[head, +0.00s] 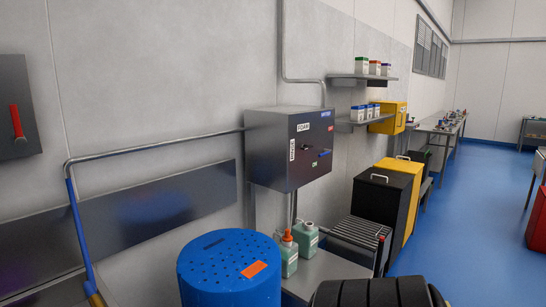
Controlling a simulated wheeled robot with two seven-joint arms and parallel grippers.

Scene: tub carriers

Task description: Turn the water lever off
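A red lever (16,121) stands nearly upright on a dark grey panel (17,85) at the far left. I cannot read any label that marks either one as water. Neither of my grippers is in view.
A blue perforated drum (215,285) stands below the box, beside green bottles (304,239) on a metal bench. A bent pipe with a blue hose (75,225) runs left. Black (378,195) and yellow bins stand right.

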